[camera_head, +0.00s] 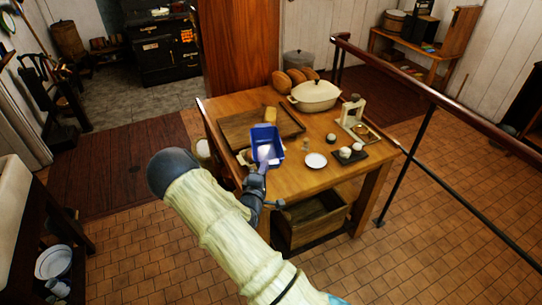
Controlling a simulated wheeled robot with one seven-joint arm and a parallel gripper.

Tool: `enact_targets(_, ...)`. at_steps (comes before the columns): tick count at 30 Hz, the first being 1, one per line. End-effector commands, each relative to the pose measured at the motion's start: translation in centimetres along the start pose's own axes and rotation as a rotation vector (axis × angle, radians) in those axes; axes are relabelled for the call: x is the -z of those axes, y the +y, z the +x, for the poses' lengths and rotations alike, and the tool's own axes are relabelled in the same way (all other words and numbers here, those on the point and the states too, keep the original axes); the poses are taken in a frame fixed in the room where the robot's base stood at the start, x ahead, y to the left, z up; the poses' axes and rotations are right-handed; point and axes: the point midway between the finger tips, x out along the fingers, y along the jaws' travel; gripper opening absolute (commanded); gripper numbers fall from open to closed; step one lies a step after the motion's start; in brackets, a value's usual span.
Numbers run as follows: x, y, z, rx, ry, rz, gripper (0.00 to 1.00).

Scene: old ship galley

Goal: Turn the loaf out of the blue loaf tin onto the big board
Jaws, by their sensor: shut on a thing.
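The blue loaf tin (266,135) is tilted up above the near side of the table, its open side facing me. A pale patch shows low in the tin; I cannot tell what it is. My gripper (262,167) is shut on the tin's near end; its fingertips are small and hard to make out. The big board (236,131) is a brown wooden board on the left of the table, just beyond the tin. A small yellow-tan block (270,113), which looks like the loaf, is at the board's far right part, partly close behind the tin.
On the table (330,180) are a white plate (316,160), a dark tray (347,156) with white round things, a cream lidded dish (315,95), several brown loaves (296,77) and a whitish stand (353,112). A railing (420,88) runs along the right.

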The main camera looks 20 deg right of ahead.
Motion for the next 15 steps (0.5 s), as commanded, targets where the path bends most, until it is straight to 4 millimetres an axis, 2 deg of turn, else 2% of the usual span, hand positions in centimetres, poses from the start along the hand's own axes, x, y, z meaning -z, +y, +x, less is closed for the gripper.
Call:
enact_targets(1,0.4,-1.7,-0.8,0.0,0.027,-0.007,0.0)
enact_targets(5,1.2,-5.6,-3.0,-0.004,0.111,-0.009,0.0)
enact_targets(9,2.0,-10.2,-5.8,-0.01,0.229,-0.009,0.0)
enact_targets(15,2.4,-16.1,-10.0,-0.007,0.407,-0.003,0.0)
